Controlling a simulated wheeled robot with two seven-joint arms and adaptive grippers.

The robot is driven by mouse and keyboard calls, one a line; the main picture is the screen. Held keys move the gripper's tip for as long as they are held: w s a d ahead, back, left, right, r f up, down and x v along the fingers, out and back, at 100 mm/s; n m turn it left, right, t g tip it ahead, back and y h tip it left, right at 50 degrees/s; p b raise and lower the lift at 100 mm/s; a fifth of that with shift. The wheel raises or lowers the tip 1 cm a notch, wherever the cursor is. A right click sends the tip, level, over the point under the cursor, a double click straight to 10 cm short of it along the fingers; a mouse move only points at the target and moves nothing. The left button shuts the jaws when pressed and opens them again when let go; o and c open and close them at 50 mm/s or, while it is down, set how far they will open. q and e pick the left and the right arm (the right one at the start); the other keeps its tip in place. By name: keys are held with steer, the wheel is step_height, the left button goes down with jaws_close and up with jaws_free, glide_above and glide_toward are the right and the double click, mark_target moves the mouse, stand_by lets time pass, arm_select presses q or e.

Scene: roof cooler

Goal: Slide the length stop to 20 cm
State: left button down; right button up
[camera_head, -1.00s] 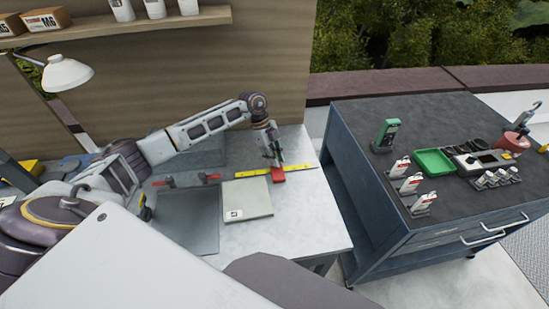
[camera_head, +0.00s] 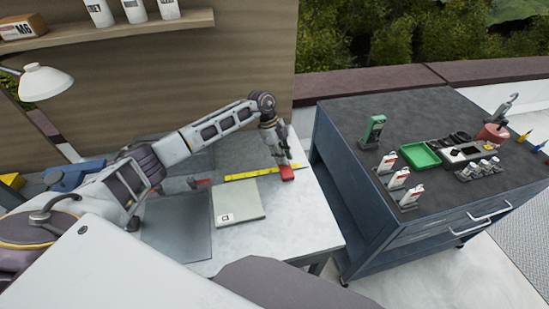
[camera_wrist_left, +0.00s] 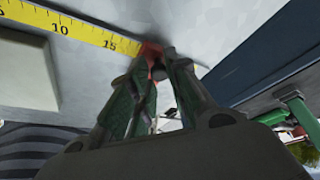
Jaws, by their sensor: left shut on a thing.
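The red length stop (camera_head: 287,174) sits at the right part of the yellow ruler (camera_head: 250,173) on the pale bench. My left gripper (camera_head: 284,160) reaches down from above and is shut on the stop. In the left wrist view the green-padded fingers (camera_wrist_left: 160,62) close around the red stop (camera_wrist_left: 151,50). The ruler (camera_wrist_left: 84,32) there shows marks 10 and 15, and the stop is just beyond the 15. The scale past the stop is hidden by the stop and fingers. My right gripper is not in view.
A pale flat box (camera_head: 239,200) lies in front of the ruler, close to it. Bare bench (camera_head: 300,225) is free at the right front. A dark cabinet (camera_head: 340,140) stands right of the bench, with a green tray (camera_head: 420,154) and bottles on top.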

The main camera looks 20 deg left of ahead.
arm_select(q)
steer(key=shift+w+d, duration=0.6)
steer(key=shift+d, duration=0.1)
steer(key=c, duration=1.3)
jaws_free()
steer(key=shift+c, duration=0.2)
steer(key=v, duration=1.2)
